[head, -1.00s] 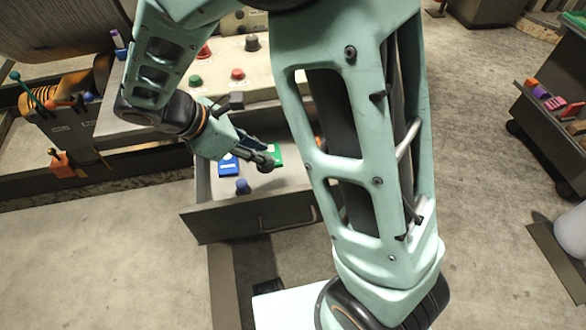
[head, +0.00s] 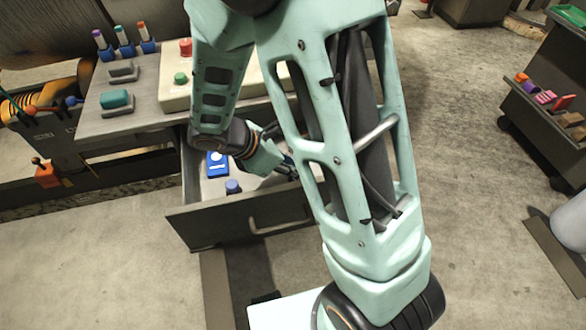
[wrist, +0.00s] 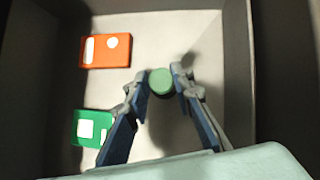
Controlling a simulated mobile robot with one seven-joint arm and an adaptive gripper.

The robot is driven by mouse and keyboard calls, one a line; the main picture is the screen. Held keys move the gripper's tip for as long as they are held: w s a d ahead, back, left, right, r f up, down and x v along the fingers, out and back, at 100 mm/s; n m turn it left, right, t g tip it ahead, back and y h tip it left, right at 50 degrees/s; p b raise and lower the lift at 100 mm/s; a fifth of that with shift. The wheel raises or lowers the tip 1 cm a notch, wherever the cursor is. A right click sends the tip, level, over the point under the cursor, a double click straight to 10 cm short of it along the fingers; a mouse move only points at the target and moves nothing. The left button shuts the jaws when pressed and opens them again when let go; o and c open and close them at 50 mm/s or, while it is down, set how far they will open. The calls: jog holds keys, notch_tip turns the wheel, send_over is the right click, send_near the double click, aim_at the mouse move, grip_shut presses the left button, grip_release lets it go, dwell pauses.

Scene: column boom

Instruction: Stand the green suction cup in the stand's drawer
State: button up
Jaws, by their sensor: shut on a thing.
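In the wrist view my gripper (wrist: 160,85) is shut on the green suction cup (wrist: 160,82), whose round green top shows between the fingertips. It is over the drawer floor, in the drawer's right part; whether its base touches the floor I cannot tell. In the head view the open drawer (head: 240,222) sticks out of the stand, and my gripper (head: 288,168) reaches into it, partly hidden by my arm. The green cup is hidden there.
The drawer also holds an orange block (wrist: 105,51) and a green block (wrist: 92,128) left of my gripper, a blue block (head: 217,164) and a blue cup (head: 232,187). A button console (head: 178,95) and a teal piece (head: 115,99) sit on the stand's top.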

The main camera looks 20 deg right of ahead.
jog(key=o, duration=1.1)
jog(key=shift+c, duration=0.2)
jog(key=p+v, duration=0.3)
jog(key=v, duration=0.9)
